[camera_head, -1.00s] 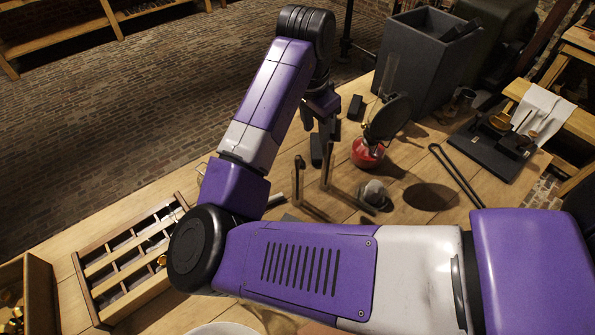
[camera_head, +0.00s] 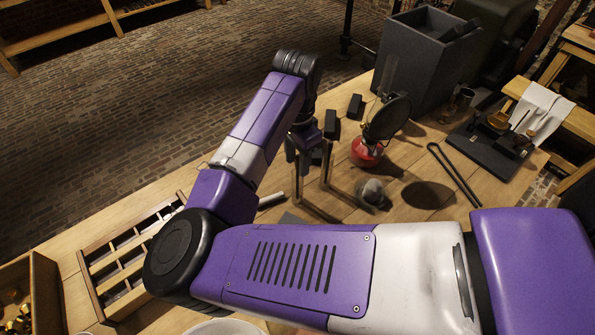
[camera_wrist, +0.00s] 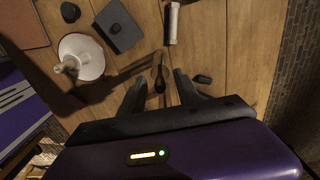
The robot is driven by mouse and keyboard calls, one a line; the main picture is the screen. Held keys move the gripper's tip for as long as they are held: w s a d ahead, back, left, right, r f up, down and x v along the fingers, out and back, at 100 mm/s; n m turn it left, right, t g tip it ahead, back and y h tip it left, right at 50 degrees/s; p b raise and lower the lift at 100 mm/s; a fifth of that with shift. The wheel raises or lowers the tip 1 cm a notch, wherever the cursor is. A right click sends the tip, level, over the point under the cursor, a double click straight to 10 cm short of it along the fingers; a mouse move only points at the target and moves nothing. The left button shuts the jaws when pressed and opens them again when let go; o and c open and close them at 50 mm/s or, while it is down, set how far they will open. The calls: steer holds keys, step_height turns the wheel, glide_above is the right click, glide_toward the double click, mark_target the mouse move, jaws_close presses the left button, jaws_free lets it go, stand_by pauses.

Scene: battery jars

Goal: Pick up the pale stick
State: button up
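A pale, light grey stick (camera_head: 271,200) lies on the bench in the head view, partly behind my arm. A pale cylinder near the top of the wrist view (camera_wrist: 173,24) looks like the same stick. My gripper (camera_head: 303,158) is above the bench, to the right of and beyond the stick in the head view. In the wrist view its two dark fingers (camera_wrist: 160,82) are spread apart, with the pale stick ahead of them and not between them. A small dark upright-looking thing (camera_wrist: 160,78) shows in the gap; I cannot tell whether it touches a finger.
Thin wooden uprights (camera_head: 327,165) stand close to my gripper. A red burner (camera_head: 366,152) with a dark disc and black blocks (camera_head: 355,106) are nearby. A compartmented wooden tray (camera_head: 128,262) is at left. A white funnel-like dish (camera_wrist: 82,57) and a dark slab (camera_wrist: 120,28) show in the wrist view.

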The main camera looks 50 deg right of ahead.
jaws_close()
steer(key=shift+r, duration=0.1)
stand_by(0.3)
